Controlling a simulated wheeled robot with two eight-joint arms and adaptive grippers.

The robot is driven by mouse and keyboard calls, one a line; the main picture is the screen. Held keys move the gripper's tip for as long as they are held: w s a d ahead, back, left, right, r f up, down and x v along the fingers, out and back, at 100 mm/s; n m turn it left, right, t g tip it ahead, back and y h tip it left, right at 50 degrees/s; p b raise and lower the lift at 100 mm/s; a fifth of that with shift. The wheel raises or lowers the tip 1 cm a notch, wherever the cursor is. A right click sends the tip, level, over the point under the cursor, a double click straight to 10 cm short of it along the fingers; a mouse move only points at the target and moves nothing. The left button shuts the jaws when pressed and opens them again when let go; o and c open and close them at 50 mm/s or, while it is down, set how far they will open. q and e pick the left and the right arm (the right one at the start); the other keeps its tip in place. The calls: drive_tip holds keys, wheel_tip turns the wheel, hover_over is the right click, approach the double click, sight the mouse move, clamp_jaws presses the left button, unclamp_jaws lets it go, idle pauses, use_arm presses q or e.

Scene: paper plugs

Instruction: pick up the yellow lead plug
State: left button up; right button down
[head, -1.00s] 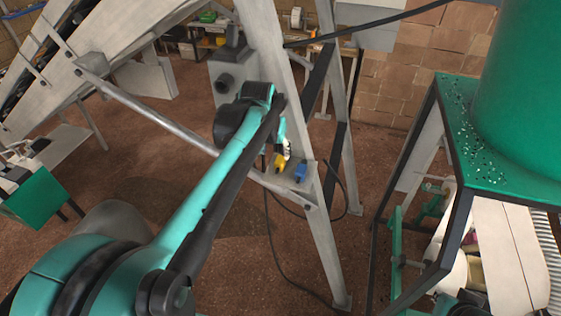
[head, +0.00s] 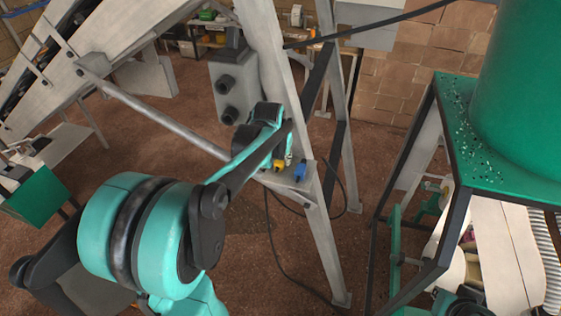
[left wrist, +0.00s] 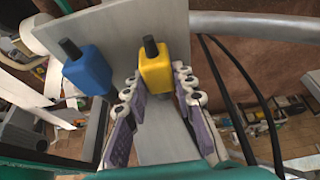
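The yellow lead plug (head: 279,164) sits on a small grey shelf on the steel post in the head view, partly behind my left gripper. In the left wrist view the yellow plug (left wrist: 155,70) stands upright with a black stub on top. My left gripper (left wrist: 157,80) is open, with one finger on each side of the yellow plug; I cannot tell whether they touch it. In the head view the left gripper (head: 289,156) is small and partly hidden by its arm. My right gripper is not in view.
A blue plug (head: 300,170) stands beside the yellow one; in the left wrist view it (left wrist: 88,72) is left of the fingers. Black cables (head: 268,235) hang below the shelf. A grey post (head: 322,235) and a diagonal pipe (head: 150,118) stand close by. A green-topped frame (head: 455,140) is at right.

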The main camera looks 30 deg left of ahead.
use_arm(q)
clamp_jaws()
